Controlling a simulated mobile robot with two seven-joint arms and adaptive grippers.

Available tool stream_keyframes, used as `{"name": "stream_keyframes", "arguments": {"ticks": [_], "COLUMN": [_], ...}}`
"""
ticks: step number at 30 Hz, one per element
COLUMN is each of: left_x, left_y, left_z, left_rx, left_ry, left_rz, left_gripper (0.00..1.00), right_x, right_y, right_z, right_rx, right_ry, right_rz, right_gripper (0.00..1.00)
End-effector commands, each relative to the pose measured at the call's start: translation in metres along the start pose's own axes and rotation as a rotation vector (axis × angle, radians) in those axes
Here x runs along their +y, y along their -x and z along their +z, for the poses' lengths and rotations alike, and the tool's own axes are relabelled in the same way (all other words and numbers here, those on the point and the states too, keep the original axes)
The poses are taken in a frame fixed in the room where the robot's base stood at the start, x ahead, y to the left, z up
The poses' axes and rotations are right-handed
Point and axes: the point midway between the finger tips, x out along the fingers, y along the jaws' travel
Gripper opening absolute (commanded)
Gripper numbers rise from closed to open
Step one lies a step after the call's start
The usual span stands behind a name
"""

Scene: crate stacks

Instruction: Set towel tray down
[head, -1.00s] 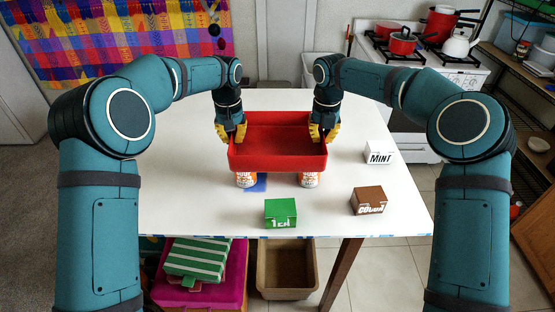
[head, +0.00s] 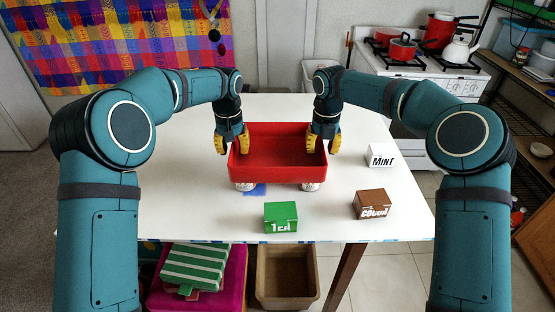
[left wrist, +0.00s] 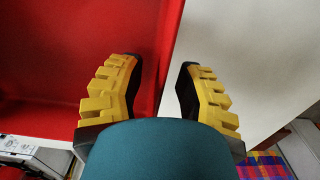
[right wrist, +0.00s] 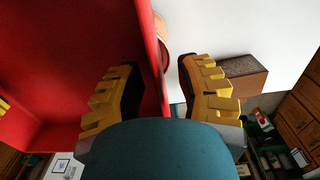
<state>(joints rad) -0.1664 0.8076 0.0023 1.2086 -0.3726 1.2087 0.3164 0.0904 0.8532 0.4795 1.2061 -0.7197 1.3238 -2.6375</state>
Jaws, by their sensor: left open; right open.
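The red tray (head: 278,173) is in the middle of the white table in the head view and looks empty inside. It sits level over two cans, the left can (head: 245,186) and the right can (head: 310,186), with only their lower parts showing. Whether it touches the can tops is hidden. My left gripper (head: 232,148) is open, with its yellow fingers either side of the tray's left wall, as the left wrist view (left wrist: 160,66) shows. My right gripper (head: 322,146) is open astride the right wall, also in the right wrist view (right wrist: 158,66).
A green box (head: 281,217) stands in front of the tray. A brown box (head: 373,204) and a white mint box (head: 381,155) stand to its right. A blue patch (head: 258,190) lies between the cans. A striped green towel (head: 195,265) is below the table. The table's left side is clear.

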Motion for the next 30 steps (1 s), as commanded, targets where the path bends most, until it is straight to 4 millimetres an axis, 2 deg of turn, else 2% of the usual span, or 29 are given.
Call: {"name": "stream_keyframes", "arguments": {"ticks": [4, 8, 15, 21, 25, 30], "left_x": [0.0, 0.0, 0.0, 0.0, 0.0, 0.0], "left_y": [0.005, 0.021, 0.07, 0.103, 0.115, 0.12], "left_z": [0.0, -0.001, -0.001, 0.0, 0.0, 0.0], "left_rx": [0.002, 0.003, 0.005, 0.003, 0.001, 0.0], "left_ry": [0.0, 0.0, 0.001, 0.0, 0.001, 0.001], "left_rz": [0.001, 0.001, 0.0, 0.0, 0.0, 0.0], "left_gripper": [0.34, 0.34, 0.34, 0.34, 0.34, 0.34], "right_x": [0.0, 0.0, 0.0, 0.0, 0.0, 0.001], "right_y": [0.0, 0.0, 0.0, 0.0, 0.0, 0.007], "right_z": [0.0, 0.0, 0.0, 0.0, 0.0, 0.0], "right_rx": [0.0, 0.0, 0.0, 0.0, 0.0, -0.002], "right_ry": [0.0, 0.0, 0.0, 0.0, 0.0, 0.0], "right_rz": [0.0, 0.0, 0.0, 0.0, 0.0, 0.001], "right_gripper": [0.34, 0.34, 0.34, 0.34, 0.34, 0.34]}}
